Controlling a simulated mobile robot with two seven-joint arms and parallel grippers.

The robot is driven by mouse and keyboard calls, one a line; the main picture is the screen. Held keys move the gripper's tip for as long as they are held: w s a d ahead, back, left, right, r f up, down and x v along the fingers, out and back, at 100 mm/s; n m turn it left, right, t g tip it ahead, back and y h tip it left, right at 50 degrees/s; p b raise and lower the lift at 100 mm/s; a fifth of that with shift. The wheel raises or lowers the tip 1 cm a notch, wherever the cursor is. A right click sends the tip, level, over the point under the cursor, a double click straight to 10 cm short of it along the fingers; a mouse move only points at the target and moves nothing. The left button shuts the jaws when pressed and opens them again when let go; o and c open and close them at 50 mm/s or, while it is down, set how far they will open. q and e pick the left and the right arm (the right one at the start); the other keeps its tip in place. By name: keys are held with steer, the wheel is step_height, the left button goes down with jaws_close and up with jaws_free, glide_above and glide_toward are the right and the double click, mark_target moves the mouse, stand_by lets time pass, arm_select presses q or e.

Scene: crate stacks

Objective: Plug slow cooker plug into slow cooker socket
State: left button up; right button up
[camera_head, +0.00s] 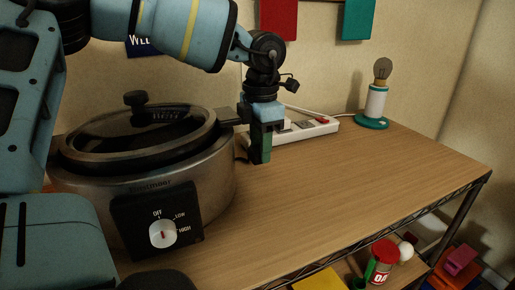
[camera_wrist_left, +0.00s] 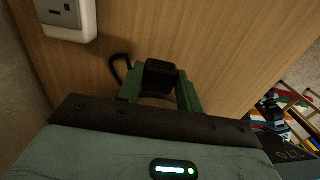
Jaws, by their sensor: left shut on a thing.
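My left gripper (camera_head: 261,148) points down above the wooden table, just right of the slow cooker (camera_head: 85,195). In the left wrist view its green fingers (camera_wrist_left: 161,92) are shut on a black plug (camera_wrist_left: 160,74). A black cord (camera_wrist_left: 117,70) curves beside the left finger. A white power strip (camera_head: 322,129) lies behind the gripper in the head view, partly hidden by it. The strip's end with a grey socket (camera_wrist_left: 62,12) shows at the upper left of the left wrist view, apart from the plug. My right gripper is not in view.
The wooden table (camera_head: 310,185) is clear to the right and front. A bulb lamp (camera_head: 375,104) with a teal base stands at the back right. The cooker's glass lid is on. A lower shelf holds a red can (camera_head: 381,262) and other items.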

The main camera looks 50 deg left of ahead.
arm_select(q)
steer(key=s+d, duration=0.2)
steer(key=d, duration=0.2)
steer(key=s+d+r, duration=0.1)
steer(key=d, duration=0.3)
steer(key=s+d+b, duration=0.1)
steer(key=s+d, duration=0.1)
steer(key=d, duration=0.2)
steer(key=shift+s+d+r, duration=0.15)
steer(key=shift+s+d, duration=0.2)
